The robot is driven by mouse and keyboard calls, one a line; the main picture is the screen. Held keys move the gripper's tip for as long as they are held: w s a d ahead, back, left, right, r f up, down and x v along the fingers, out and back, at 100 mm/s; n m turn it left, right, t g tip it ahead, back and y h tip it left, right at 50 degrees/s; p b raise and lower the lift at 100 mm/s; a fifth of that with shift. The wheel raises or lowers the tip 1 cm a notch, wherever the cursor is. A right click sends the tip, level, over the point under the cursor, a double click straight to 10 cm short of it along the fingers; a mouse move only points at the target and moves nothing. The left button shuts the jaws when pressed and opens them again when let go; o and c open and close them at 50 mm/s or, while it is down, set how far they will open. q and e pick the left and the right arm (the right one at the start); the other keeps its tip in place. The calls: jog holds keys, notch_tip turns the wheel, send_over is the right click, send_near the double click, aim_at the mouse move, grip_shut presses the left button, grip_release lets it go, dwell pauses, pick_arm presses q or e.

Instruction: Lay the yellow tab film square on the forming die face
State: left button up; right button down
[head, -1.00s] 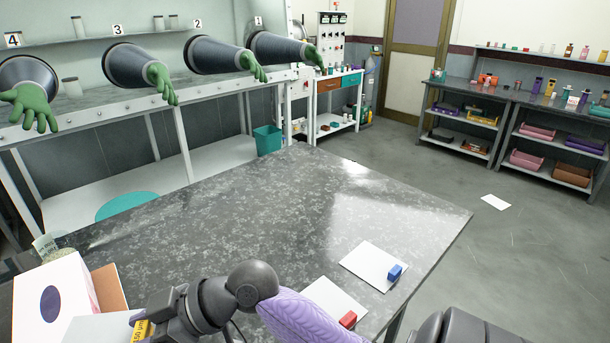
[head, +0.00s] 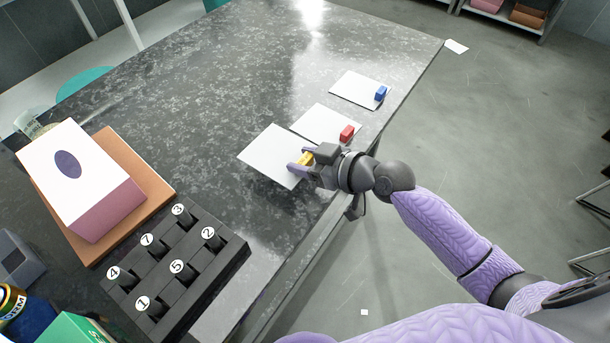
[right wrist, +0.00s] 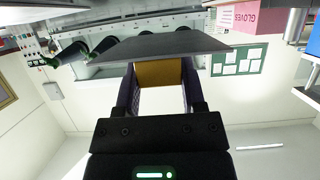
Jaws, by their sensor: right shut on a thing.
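The white film square (head: 265,155) with its yellow tab (head: 306,159) shows beside the red-tabbed film, near the bench's right edge. My right gripper (head: 304,162) is shut on the yellow tab. In the right wrist view the tab (right wrist: 160,74) sits between the fingers, and the film (right wrist: 150,46) shows nearly edge-on as a grey sheet beyond. I cannot tell whether the film touches the bench. A white block with a purple oval (head: 68,164) on its upper face stands at the left on a brown board; it may be the forming die. My left gripper is not in view.
A red-tabbed film (head: 325,122) and a blue-tabbed film (head: 355,88) lie along the bench's right edge. The speckled bench top (head: 220,85) is clear between the block and the films.

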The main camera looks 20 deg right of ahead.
aim_at(306, 183)
notch_tip(306, 183, down, 5)
jog(key=shift+b, duration=1.05)
jog(key=shift+r, duration=0.1)
jog(key=shift+c, duration=0.9)
grip_release()
